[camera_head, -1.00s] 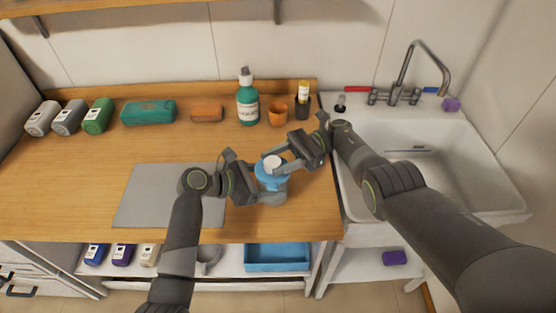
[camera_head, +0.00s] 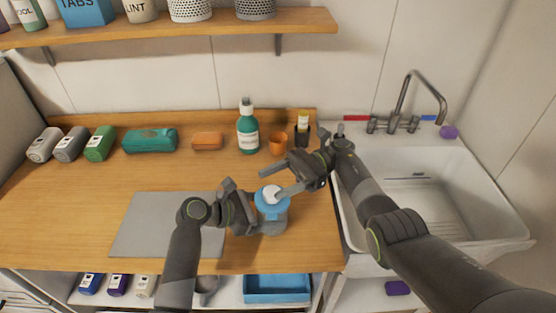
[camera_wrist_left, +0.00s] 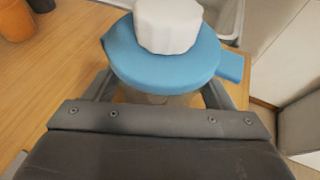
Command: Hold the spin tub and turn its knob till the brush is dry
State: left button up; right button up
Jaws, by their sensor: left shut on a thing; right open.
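The spin tub (camera_head: 273,222) stands on the wooden counter, with a clear grey body, a blue lid (camera_head: 266,207) and a white knob (camera_head: 272,193) on top. My left gripper (camera_head: 258,214) is shut on the tub's body from the left. In the left wrist view the blue lid (camera_wrist_left: 165,68) and the ribbed white knob (camera_wrist_left: 168,25) sit just beyond my left fingers (camera_wrist_left: 160,98). My right gripper (camera_head: 281,181) is open, its fingers spread over and beside the knob; whether they touch it cannot be told. The brush is not visible, and the inside of the tub is hidden.
A green bottle (camera_head: 247,128), an orange cup (camera_head: 278,144) and a dark holder (camera_head: 301,132) stand behind the tub. A grey mat (camera_head: 150,225) lies left of it. The white sink (camera_head: 440,185) with its tap (camera_head: 408,100) is at right. A shelf (camera_head: 180,30) hangs above.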

aim_at(272, 191)
jog(key=shift+r, duration=3.3)
jog(key=s+d+f+m+t+y, duration=0.1)
jog(key=s+d+f+m+t, duration=0.3)
jog(key=d+f+m+t, duration=0.8)
jog(key=w+a+n, duration=0.1)
jog(key=a, duration=0.3)
jog(key=w+a+r+n+t, duration=0.1)
jog(key=a, duration=0.4)
jog(key=w+a+r+n, duration=0.1)
jog(key=a, duration=0.3)
jog(key=shift+w+a+r+t, duration=0.1)
jog(key=shift+a+t, duration=0.15)
jog(key=shift+t, duration=0.05)
jog(key=shift+c, duration=0.5)
jog(key=c, duration=0.9)
